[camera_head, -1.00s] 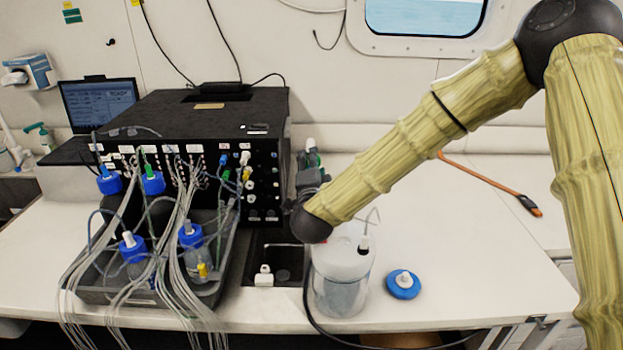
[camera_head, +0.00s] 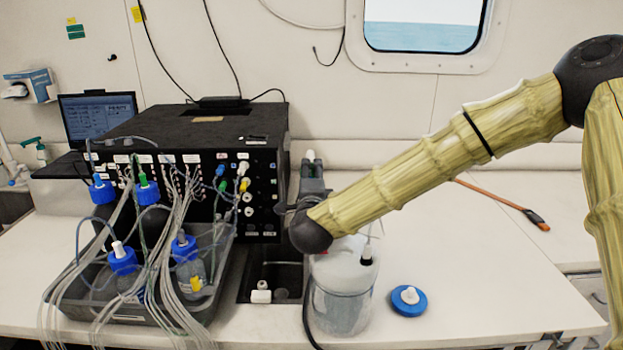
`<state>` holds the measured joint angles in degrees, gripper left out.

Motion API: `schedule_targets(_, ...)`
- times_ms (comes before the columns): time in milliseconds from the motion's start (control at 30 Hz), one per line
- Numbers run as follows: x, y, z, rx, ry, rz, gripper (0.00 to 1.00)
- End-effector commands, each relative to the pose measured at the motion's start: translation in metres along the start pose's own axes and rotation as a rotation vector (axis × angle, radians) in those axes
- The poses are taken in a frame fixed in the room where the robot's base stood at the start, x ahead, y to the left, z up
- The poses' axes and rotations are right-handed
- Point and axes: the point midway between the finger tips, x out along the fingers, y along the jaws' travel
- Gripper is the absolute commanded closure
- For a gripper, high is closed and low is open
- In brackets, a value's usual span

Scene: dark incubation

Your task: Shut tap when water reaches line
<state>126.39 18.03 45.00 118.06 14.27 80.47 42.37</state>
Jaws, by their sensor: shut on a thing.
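A translucent white vessel (camera_head: 342,297) with a rounded lid stands upright on the bench, right of a dark recess. Its lower part looks bluish, with a faint level edge below the lid; I cannot make out a marked line. My gripper (camera_head: 311,178) is behind and above the vessel, beyond the dark wrist joint that partly hides it. It is shut on a small pale-topped piece (camera_head: 310,156), which I cannot clearly identify as the tap. A pale spout-like tube (camera_head: 280,263) shows over the dark recess (camera_head: 257,283). No water stream can be made out.
A black instrument box (camera_head: 190,140) with many tubes stands at left, behind a grey tray (camera_head: 120,312) of blue-capped bottles. A blue cap (camera_head: 408,301) lies right of the vessel. The right bench is otherwise clear.

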Motion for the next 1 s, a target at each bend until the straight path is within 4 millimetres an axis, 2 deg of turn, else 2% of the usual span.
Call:
schedule_targets(100, 0.0, 0.001, 0.0, 0.0, 0.0, 0.002, 0.75)
schedule_targets(133, 0.0, 0.001, 0.0, 0.0, 0.0, 0.002, 0.49)
schedule_targets(233, 0.0, 0.001, 0.0, 0.0, 0.0, 0.001, 0.31)
schedule_targets(267, 0.0, 0.001, 0.0, 0.0, 0.0, 0.001, 0.29)
schedule_targets(667, -0.004, 0.001, 0.0, -0.001, 0.0, 0.001, 0.29)
schedule_targets(767, -0.014, 0.0, 0.0, -0.001, 0.0, 0.001, 0.29)
schedule_targets(1000, -0.055, 0.001, 0.0, 0.0, -0.001, 0.002, 0.29)
